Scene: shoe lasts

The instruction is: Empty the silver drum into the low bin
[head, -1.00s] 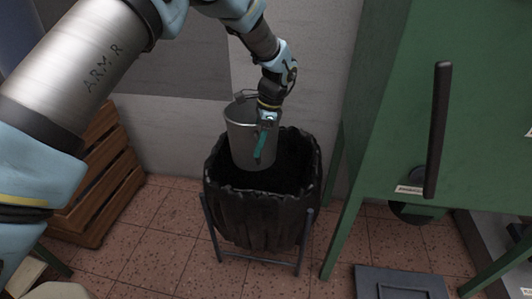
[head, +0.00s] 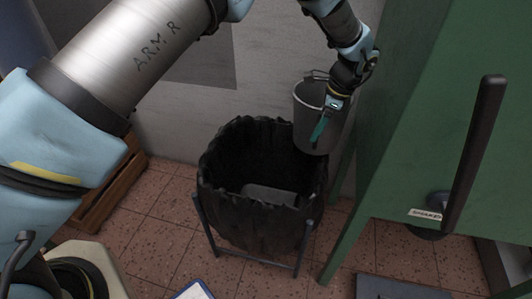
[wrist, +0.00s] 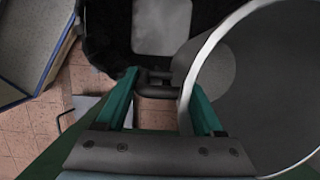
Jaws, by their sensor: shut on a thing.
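The silver drum (head: 318,125) is a grey metal bucket, about upright, with its mouth up. It hangs at the right rim of the low bin (head: 250,225), a round bin with a crumpled black liner on a metal stand. My gripper (head: 322,128) is shut on the drum near its rim; one teal finger shows outside its wall. In the wrist view the drum (wrist: 270,90) fills the right side, beside my gripper (wrist: 160,85). A pale grey flat piece (head: 268,194) lies inside the bin, also seen in the wrist view (wrist: 162,25).
A green cabinet (head: 430,130) with a dark handle (head: 474,150) stands close on the right. A wooden crate (head: 110,190) is at the left wall. A blue-edged board (head: 192,291) and a dark slab (head: 405,286) lie at the bottom. Tiled floor surrounds the bin.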

